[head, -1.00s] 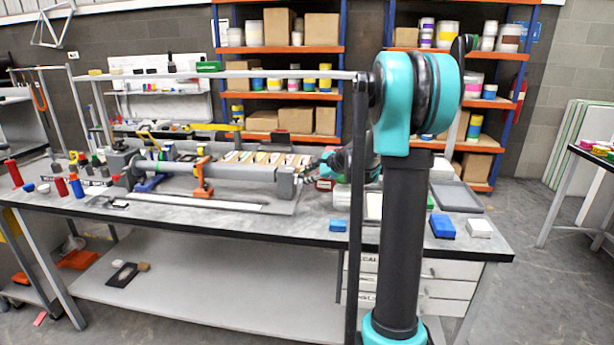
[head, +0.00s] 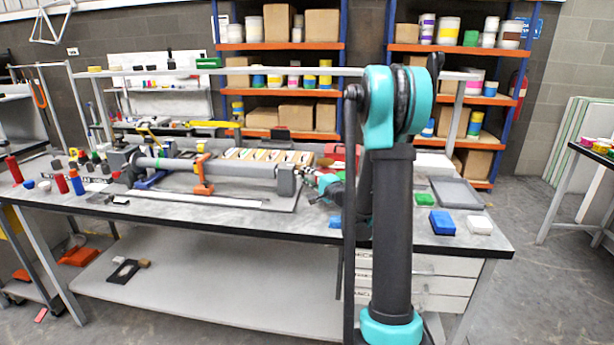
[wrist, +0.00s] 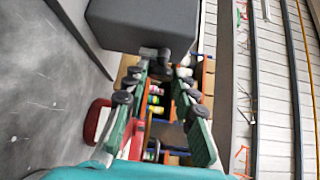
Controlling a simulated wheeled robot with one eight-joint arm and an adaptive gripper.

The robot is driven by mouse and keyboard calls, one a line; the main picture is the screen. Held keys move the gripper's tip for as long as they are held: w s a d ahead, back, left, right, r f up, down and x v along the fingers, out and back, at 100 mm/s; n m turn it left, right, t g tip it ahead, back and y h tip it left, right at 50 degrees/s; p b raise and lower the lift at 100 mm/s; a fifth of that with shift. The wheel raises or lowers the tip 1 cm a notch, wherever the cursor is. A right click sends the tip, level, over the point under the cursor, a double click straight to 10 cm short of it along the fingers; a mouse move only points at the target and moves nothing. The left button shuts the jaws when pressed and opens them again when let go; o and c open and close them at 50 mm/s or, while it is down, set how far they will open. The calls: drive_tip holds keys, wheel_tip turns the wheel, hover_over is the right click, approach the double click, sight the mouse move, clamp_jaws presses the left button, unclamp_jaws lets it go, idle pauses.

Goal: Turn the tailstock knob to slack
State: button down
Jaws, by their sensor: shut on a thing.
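The tailstock (head: 287,180) is a grey block at the right end of the long grey tube (head: 225,167) on the bench fixture. In the wrist view the tailstock (wrist: 140,22) fills the top as a dark box. A small dark knob (wrist: 164,56) sticks out from its near face. My gripper (wrist: 166,62) has its fingertips on either side of the knob and is shut on it. In the head view my gripper (head: 308,177) is at the tailstock's right side, small and partly hidden, and the knob cannot be made out there.
An orange clamp (head: 203,178) holds the tube left of the tailstock. A blue block (head: 442,223) and a white block (head: 479,225) lie at the bench's right end, near a grey tray (head: 456,193). A rail (head: 280,72) runs above the bench.

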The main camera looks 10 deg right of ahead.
drive_tip(key=shift+f+n+t, duration=0.1)
drive_tip(key=shift+n+t, duration=0.3)
drive_tip(key=shift+y, duration=0.3)
drive_tip(key=c, duration=1.2)
unclamp_jaws()
drive_tip(key=shift+v, duration=3.75)
